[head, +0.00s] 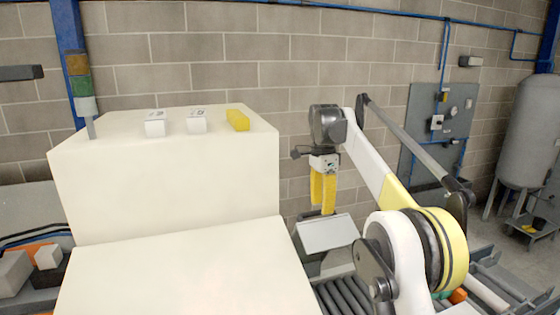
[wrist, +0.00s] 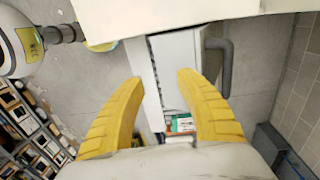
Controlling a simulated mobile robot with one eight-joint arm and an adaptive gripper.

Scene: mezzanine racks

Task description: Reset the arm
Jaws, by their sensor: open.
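My gripper (head: 323,193) hangs from the raised arm, right of the cream block, with its yellow fingers pointing down. In the wrist view the two yellow fingers (wrist: 158,95) stand apart with nothing between them. The gripper is open and empty. In the head view the fingers are above or in front of a pale tilted panel (head: 327,234); I cannot tell whether they touch it.
The large cream block (head: 160,190) carries two small white cubes (head: 155,123) (head: 196,121) and a yellow block (head: 238,120). A roller conveyor (head: 345,297) lies below. A grey tank (head: 520,130) stands right. A blue post (head: 72,40) rises at left.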

